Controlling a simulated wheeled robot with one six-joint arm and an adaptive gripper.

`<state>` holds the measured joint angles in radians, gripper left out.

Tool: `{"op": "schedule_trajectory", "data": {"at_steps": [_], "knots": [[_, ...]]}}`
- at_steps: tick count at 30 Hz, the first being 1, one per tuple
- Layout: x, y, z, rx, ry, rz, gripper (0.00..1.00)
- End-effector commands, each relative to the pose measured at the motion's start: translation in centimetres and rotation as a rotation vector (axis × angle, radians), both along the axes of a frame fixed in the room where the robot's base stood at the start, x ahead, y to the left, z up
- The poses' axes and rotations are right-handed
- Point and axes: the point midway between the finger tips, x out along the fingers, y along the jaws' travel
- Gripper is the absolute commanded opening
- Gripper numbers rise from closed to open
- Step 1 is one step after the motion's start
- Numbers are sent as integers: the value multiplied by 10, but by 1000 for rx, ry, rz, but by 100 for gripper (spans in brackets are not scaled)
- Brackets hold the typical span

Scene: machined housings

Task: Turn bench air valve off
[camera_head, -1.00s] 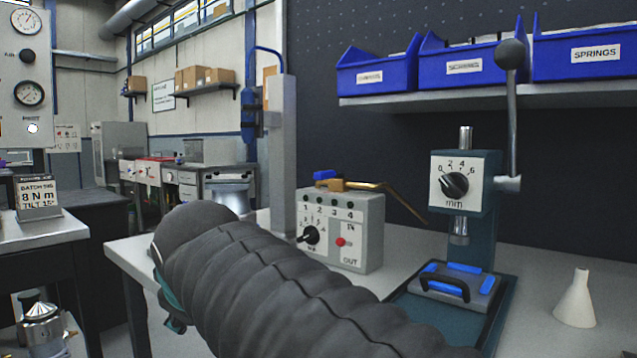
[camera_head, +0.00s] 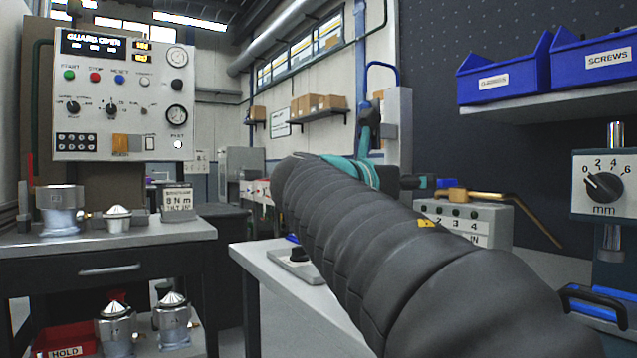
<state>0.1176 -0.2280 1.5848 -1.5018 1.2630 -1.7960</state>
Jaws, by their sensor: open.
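A brass valve (camera_head: 458,194) with a small blue handle (camera_head: 446,183) lies on top of the grey box with numbered marks (camera_head: 480,222), right of centre. A thin brass pipe runs from it to the right and bends down. My dark, sleeved arm crosses the middle of the view and hides part of the box. My gripper (camera_head: 426,182) shows only in part beyond the sleeve, with teal and black parts. It is open, and its visible tip is just left of the blue handle. I cannot tell whether they touch.
A press with a dial (camera_head: 604,188) is at the right, under a shelf with blue bins (camera_head: 503,72). A control panel (camera_head: 124,98) and a bench with metal housings (camera_head: 60,208) are at the left.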

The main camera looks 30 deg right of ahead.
Motion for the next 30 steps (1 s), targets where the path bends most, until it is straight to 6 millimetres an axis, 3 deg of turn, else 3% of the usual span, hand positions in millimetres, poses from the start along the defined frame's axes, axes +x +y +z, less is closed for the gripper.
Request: {"op": "schedule_trajectory", "data": {"at_steps": [8,21,30], "knots": [[5,-32,0,-2,3,-5,45],[21,-105,0,1,0,-2,45],[26,-131,0,0,0,1,45]]}}
